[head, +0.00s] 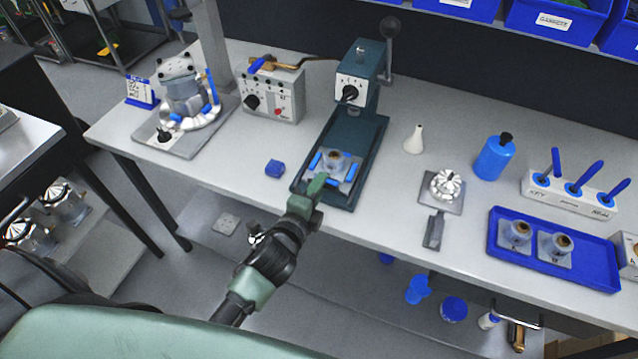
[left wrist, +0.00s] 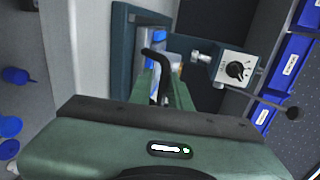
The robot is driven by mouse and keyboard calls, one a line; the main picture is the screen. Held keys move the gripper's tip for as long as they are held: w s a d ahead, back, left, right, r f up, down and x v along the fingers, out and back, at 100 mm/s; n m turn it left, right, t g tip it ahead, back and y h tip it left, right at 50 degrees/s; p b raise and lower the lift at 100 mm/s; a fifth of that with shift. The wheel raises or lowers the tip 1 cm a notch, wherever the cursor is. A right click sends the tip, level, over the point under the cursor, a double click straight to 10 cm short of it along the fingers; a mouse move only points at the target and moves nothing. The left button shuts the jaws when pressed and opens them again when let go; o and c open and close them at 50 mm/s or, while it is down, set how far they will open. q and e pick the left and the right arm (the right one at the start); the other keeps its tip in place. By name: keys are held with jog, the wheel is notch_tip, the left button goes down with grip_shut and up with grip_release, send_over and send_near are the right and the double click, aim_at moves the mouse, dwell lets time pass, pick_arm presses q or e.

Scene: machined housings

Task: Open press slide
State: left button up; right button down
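The press (head: 362,90) is a dark teal machine with a white dial panel, standing on the bench; its panel also shows in the left wrist view (left wrist: 234,68). On its base, a slide (head: 346,178) carries a metal housing (head: 338,160) between blue blocks. My left gripper (head: 318,186) is at the front of the slide, its fingertips overlapping the slide's front edge. In the left wrist view, a black bent handle (left wrist: 158,62) lies at the green fingertips (left wrist: 163,88). Whether the fingers grip the handle cannot be made out. My right gripper is not in view.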

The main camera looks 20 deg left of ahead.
pick_arm(q)
jog(key=shift+r, duration=0.1)
jog(key=b+v, duration=0.1)
jog(key=v, duration=0.7)
dwell(0.4)
